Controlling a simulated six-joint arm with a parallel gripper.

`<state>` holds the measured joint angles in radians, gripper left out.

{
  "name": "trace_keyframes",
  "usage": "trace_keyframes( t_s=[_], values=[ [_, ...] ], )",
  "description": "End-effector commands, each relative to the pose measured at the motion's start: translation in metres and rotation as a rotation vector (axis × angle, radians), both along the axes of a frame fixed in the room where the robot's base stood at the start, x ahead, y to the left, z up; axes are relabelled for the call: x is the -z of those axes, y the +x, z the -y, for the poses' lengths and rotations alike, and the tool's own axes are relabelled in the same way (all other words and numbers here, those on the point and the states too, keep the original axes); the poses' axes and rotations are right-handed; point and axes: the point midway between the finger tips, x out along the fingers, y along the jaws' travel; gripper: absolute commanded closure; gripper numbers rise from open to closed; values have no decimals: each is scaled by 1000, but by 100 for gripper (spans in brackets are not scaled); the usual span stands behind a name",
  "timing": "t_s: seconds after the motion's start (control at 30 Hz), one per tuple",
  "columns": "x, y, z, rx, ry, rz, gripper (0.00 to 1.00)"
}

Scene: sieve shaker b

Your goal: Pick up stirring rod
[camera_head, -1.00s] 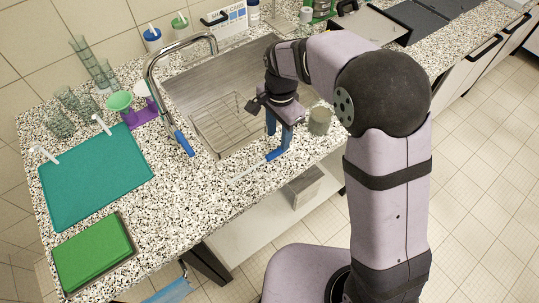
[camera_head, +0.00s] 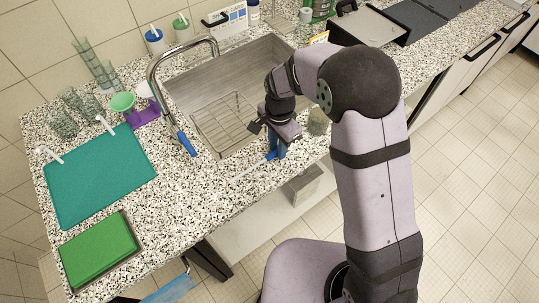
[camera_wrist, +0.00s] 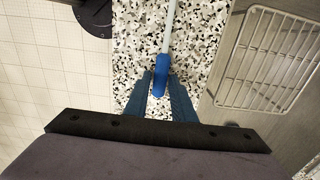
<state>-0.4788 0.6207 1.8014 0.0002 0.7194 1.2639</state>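The stirring rod has a pale thin shaft and a thick blue end. The fingers stand apart, with a small gap visible on each side of the rod. In the head view my gripper (camera_head: 276,152) points down at the blue end and partly hides it. I cannot tell whether the fingertips touch the counter.
The sink (camera_head: 245,70) with a wire rack (camera_head: 225,120) lies just behind the rod. A greyish beaker (camera_head: 318,122) stands close right of my gripper. The faucet (camera_head: 152,75) rises to the left. The counter's front edge is near; free counter lies left.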

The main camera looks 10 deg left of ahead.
Motion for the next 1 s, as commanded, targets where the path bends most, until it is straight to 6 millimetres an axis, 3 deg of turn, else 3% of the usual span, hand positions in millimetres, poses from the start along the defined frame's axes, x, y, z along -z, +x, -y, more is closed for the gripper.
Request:
trace_keyframes(
  t_s=[0.03, 0.1, 1.0],
  values=[
    [0, 0, 0, 0, 0, 0, 90],
    [0, 0, 0, 0, 0, 0, 100],
    [-1, 0, 0, 0, 0, 0, 100]
  ],
)
